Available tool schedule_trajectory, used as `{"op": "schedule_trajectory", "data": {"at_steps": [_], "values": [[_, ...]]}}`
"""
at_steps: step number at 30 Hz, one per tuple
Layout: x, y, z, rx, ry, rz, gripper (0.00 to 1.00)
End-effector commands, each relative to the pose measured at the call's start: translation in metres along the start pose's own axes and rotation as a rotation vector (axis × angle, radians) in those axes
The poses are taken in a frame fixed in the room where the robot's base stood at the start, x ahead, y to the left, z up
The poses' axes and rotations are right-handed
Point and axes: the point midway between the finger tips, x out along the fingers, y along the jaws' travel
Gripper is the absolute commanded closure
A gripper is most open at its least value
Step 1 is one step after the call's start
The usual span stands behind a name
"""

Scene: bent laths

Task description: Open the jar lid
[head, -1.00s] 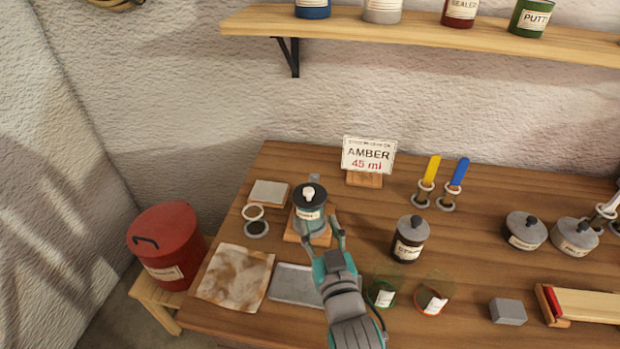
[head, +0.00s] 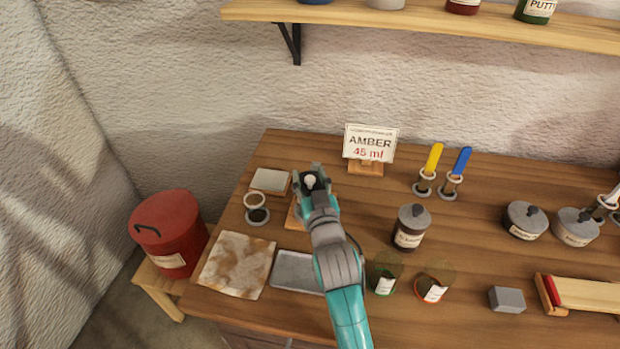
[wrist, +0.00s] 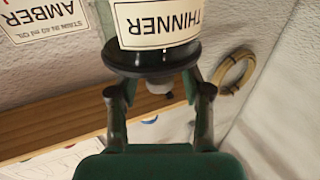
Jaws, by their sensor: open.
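The jar (wrist: 157,22) labelled THINNER appears upside down in the wrist view, with its dark lid (wrist: 150,62) and pale knob (wrist: 159,87) below the label. My gripper (wrist: 150,82) is open, with one finger on each side of the knob. I cannot tell whether the fingers touch the lid. In the head view my gripper (head: 313,180) is over the jar and hides most of it. The pale knob (head: 310,180) shows between the fingers. The jar stands on a small wooden block (head: 295,216).
An AMBER 45 ml sign (head: 370,143) stands behind and to the right. A metal tray (head: 297,272) and stained cloth (head: 236,264) lie in front. A red bin (head: 170,235) is left.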

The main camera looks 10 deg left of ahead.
Motion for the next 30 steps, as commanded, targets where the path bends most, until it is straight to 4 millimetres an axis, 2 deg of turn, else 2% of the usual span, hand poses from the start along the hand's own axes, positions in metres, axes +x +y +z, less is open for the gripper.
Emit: {"op": "schedule_trajectory", "data": {"at_steps": [6,12,22,30], "values": [[0.0001,0.0001,0.0003,0.0,0.0,0.0,0.51],[0.0,0.0002,0.0004,0.0,-0.001,0.0,1.0],[0.0002,0.0008,0.0011,0.0,-0.003,-0.012,1.0],[0.0008,0.0023,0.0029,0.0,-0.01,-0.093,1.0]]}}
